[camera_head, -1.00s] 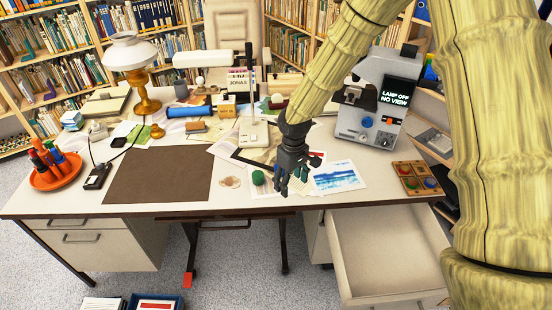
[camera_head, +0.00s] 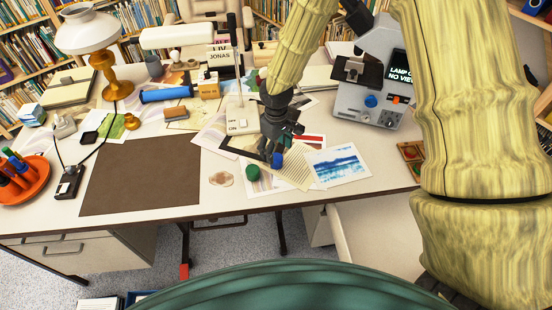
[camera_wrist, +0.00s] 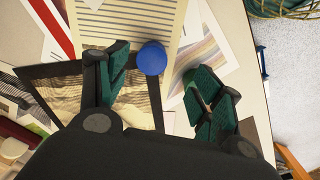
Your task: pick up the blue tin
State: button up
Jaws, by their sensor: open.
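The blue tin (camera_wrist: 152,58) is a small round tin with a plain blue top. It lies on the prints, between and just beyond my open fingers in the wrist view. In the head view the blue tin (camera_head: 277,160) shows just below my fingertips, partly covered by them. My gripper (camera_head: 273,148) is open, pointing down over the prints; the wrist view shows my gripper (camera_wrist: 158,82) with green finger pads apart and nothing between them touching. A green tin (camera_head: 252,173) stands left of the blue tin, close to my fingers.
A blue seascape print (camera_head: 338,164) lies right of the tins. A white lamp base (camera_head: 242,118) stands behind my gripper and a microscope (camera_head: 372,95) at the back right. The brown desk mat (camera_head: 142,178) is bare. The desk's front edge is close.

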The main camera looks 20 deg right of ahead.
aim_at(277, 158)
jog(key=shift+s+f, duration=0.1)
jog(key=shift+s, duration=0.1)
jog(key=w+f, duration=0.2)
jog(key=shift+w+f, duration=0.2)
jog(key=shift+f, duration=0.2)
jog(key=shift+d+f+p, duration=0.15)
jog(key=shift+f+p, duration=0.15)
jog(key=shift+p, duration=0.15)
jog(key=shift+s+d+f+p, duration=0.2)
jog(key=shift+s+f+p, duration=0.2)
jog(key=shift+s+f, duration=0.2)
jog(key=shift+f, duration=0.25)
jog(key=shift+w+f, duration=0.25)
jog(key=shift+f, duration=0.3)
jog(key=shift+w+f, duration=0.2)
jog(key=shift+f, duration=0.3)
jog(key=shift+s+r, duration=0.2)
jog(key=shift+s, duration=0.05)
jog(key=shift+w+f, duration=0.1)
jog(key=shift+f, duration=0.05)
jog(key=c, duration=1.1)
jog(key=shift+c, duration=0.2)
jog(key=shift+r, duration=0.2)
